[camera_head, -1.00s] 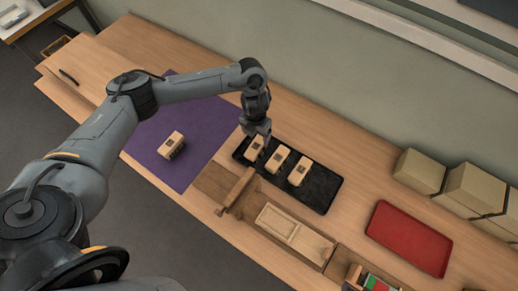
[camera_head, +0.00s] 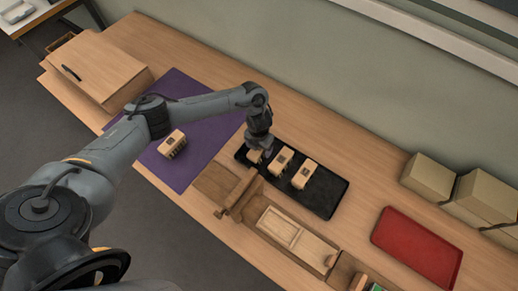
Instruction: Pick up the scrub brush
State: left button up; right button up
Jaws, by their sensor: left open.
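Three light wooden brush blocks stand in a row on a black tray (camera_head: 318,204): a left one (camera_head: 254,156), a middle one (camera_head: 281,161) and a right one (camera_head: 304,174). A fourth brush block (camera_head: 172,144), with dark bristles on its side, sits on the purple mat (camera_head: 205,160). My left gripper (camera_head: 260,152) is open and over the left block on the tray, hiding much of it. I cannot tell whether its fingers touch the block. My right gripper is not in view.
A wooden fixture (camera_head: 235,198) with a lidded box (camera_head: 292,236) lies in front of the tray. A red tray (camera_head: 416,247) is empty at right. Cardboard boxes (camera_head: 428,177) stand against the wall. A wooden case (camera_head: 98,68) is at far left.

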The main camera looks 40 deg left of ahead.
pick_arm(q)
jog(key=shift+f, duration=0.1)
jog(key=c, duration=1.1)
jog(key=shift+r, duration=0.85)
notch_tip(320, 180, up, 3)
jog(key=shift+f+p, duration=0.15)
jog(key=shift+p, duration=0.15)
jog(key=w+d+r+p, duration=0.1)
jog(key=d+r, duration=0.1)
jog(key=d, duration=0.1)
jog(key=w+d+r+p, duration=0.1)
jog(key=w+d+r, duration=0.1)
jog(key=d, duration=0.2)
jog(key=w+d+r, duration=0.1)
jog(key=d+r, duration=0.1)
jog(key=d, duration=0.2)
jog(key=shift+w+r+p, duration=0.15)
jog(key=shift+r+p, duration=0.2)
jog(key=shift+p, duration=0.05)
